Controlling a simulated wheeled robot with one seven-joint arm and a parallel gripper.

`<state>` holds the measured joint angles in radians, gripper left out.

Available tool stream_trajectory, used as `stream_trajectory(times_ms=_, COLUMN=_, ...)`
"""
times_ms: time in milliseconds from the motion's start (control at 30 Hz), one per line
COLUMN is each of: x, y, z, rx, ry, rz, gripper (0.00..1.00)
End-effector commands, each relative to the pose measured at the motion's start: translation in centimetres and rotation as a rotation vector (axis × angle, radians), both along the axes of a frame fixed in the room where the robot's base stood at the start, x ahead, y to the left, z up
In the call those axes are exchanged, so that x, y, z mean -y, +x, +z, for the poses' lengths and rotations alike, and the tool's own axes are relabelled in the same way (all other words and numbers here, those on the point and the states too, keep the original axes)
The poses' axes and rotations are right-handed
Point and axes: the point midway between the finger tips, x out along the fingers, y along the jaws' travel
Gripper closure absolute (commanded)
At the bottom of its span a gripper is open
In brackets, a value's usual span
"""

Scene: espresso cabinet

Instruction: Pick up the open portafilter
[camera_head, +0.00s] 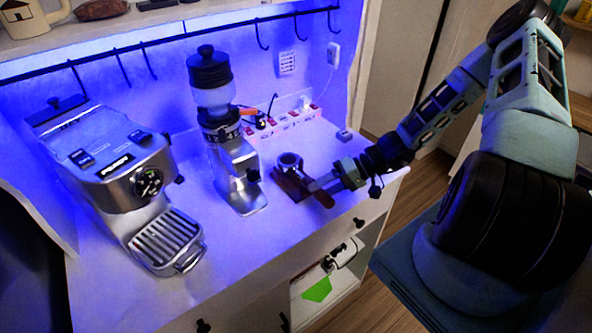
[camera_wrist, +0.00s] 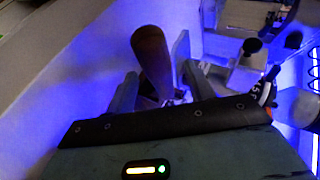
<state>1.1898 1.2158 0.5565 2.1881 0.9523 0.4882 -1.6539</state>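The open portafilter (camera_head: 290,161) has a round metal basket and a dark reddish-brown handle (camera_head: 323,197). It sits on a brown stand (camera_head: 283,181) near the counter's right side, its handle pointing towards the front edge. My gripper (camera_head: 318,185) is at the handle, coming from the right. In the wrist view the brown handle (camera_wrist: 152,55) rises between my gripper's two fingers (camera_wrist: 154,85). The fingers look apart, with a gap on the left of the handle; contact on the right is unclear. The basket is mostly hidden in the wrist view.
A silver grinder (camera_head: 237,170) stands left of the portafilter, and an espresso machine (camera_head: 125,180) stands further left. A power strip (camera_head: 285,123) lies along the back wall. Hooks hang from a rail above. The counter's front middle (camera_head: 255,235) is clear.

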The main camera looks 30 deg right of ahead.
Motion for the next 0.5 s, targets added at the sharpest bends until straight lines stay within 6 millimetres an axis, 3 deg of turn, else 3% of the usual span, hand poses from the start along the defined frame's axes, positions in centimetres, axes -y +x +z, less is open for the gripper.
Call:
stream_trajectory(times_ms=33, x=0.01, y=0.00, z=0.00, rx=0.000, ry=0.000, rz=0.000, gripper=0.58)
stream_trajectory(times_ms=200, x=0.03, y=-0.01, z=0.00, rx=0.000, ry=0.000, rz=0.000, gripper=1.00)
stream_trajectory(times_ms=500, x=0.04, y=0.02, z=0.15, rx=0.002, ry=0.000, rz=0.000, gripper=1.00)
